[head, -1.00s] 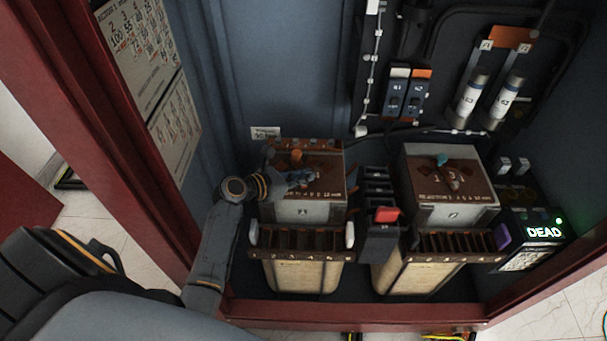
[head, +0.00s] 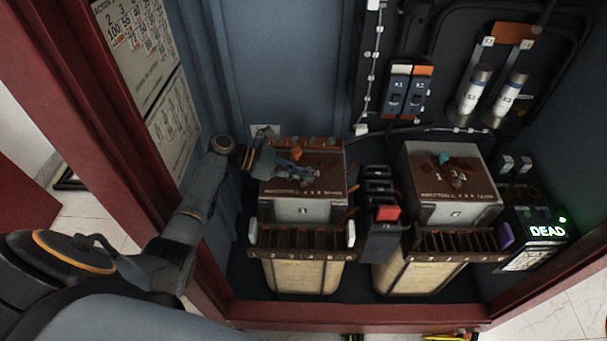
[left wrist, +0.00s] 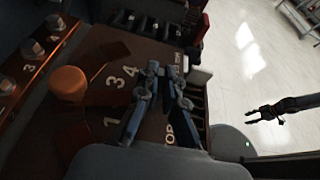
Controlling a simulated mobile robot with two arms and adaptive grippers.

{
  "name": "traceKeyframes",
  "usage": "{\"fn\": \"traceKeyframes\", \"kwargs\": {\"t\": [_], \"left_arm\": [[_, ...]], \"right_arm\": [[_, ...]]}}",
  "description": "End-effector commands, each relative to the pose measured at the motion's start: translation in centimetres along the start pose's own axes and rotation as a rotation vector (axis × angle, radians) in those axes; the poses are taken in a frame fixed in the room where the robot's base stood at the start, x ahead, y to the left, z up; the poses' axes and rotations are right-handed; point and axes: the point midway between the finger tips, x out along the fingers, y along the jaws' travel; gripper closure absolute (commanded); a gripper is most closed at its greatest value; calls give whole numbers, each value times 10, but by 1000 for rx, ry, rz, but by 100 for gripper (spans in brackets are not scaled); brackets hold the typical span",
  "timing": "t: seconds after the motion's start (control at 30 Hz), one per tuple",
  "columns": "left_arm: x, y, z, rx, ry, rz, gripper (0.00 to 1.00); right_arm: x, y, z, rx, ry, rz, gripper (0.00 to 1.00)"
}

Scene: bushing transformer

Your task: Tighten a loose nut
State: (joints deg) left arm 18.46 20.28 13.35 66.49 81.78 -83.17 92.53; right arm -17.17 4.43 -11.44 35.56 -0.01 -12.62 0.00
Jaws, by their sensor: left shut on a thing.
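The left transformer (head: 300,210) has a brown top with white numbers and an orange knob (head: 297,153). That knob is at the left in the left wrist view (left wrist: 68,83). Several grey nut-like pieces (left wrist: 32,47) line its edge strip. Which nut is loose does not show. My left gripper (head: 293,170) is low over the brown top, beside the orange knob. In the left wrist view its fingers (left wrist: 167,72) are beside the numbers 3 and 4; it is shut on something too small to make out.
The right transformer (head: 453,210) with a teal knob stands alongside, beyond a black block with a red switch (head: 386,213). A box reading DEAD (head: 545,232) is at the right. The red cabinet frame (head: 350,315) bounds the front; the pale floor (left wrist: 245,60) outside is open.

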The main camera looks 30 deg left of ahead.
Motion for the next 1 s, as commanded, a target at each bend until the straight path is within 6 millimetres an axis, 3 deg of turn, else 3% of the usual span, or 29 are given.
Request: {"fn": "traceKeyframes", "kwargs": {"t": [0.47,0.5,0.6,1.0], "left_arm": [[2,-4,-7,-3,12,-21,100],[2,-4,-7,-4,12,-21,89],[2,-4,-7,-4,12,-21,70],[-2,-1,3,4,5,-15,70]], "right_arm": [[1,3,1,-2,-1,4,57],[1,3,1,-2,-1,4,57],[1,3,1,-3,-1,4,57],[1,3,2,-2,-2,4,57]]}}
